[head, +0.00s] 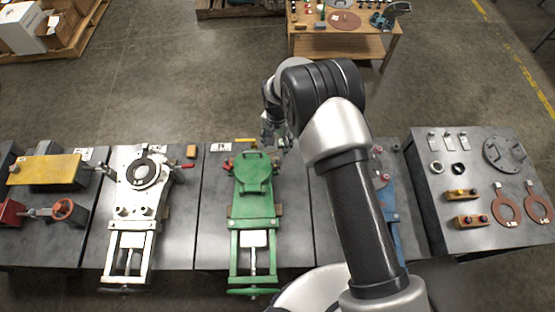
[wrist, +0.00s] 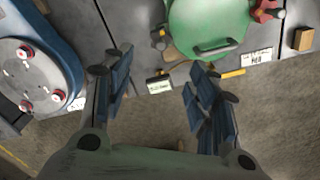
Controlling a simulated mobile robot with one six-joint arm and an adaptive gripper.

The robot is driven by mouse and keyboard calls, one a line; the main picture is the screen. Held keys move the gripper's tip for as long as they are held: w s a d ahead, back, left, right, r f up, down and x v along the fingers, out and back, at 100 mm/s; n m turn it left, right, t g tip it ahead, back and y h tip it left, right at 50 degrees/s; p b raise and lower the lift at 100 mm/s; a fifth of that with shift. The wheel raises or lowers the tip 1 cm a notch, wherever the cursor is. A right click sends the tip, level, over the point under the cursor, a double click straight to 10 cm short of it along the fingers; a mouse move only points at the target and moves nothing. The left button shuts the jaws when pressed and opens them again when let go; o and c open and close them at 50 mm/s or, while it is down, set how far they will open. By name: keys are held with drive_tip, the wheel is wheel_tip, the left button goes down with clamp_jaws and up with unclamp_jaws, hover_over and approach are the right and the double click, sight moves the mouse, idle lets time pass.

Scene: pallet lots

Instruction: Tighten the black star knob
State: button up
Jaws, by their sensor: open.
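A green fixture (head: 252,205) lies on the middle table; its rounded plate shows at the top of the wrist view (wrist: 205,25). A small dark knob (wrist: 158,39) sits at the plate's left edge in the wrist view, and a red star knob (wrist: 268,10) at its right edge. The dark knob's lobes are too small to make out well. My gripper (wrist: 158,75) is open and empty, its fingers apart above the table's edge, with the dark knob beyond the gap between them. In the head view my gripper (head: 275,140) is at the green fixture's far right corner and hides that side.
A blue fixture (wrist: 45,55) with red knobs is left in the wrist view. A white fixture (head: 132,210) stands left of the green one in the head view. A small dark-framed tag (wrist: 159,85) and a yellow bar (wrist: 232,73) lie along the table edge. Open floor lies beyond.

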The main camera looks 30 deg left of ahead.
sight(278, 162)
wheel_tip(278, 162, down, 13)
drive_tip(key=shift+b, duration=0.85)
drive_tip(key=shift+c, duration=0.3)
drive_tip(key=c, duration=1)
drive_tip(key=shift+m+b, duration=0.3)
drive_tip(key=m+b, duration=0.2)
drive_tip(key=shift+f+b, duration=0.15)
drive_tip(key=shift+b, duration=0.2)
drive_tip(key=shift+d+m+b, duration=0.15)
drive_tip(key=shift+m+b, duration=1.25)
drive_tip(key=shift+m, duration=0.7)
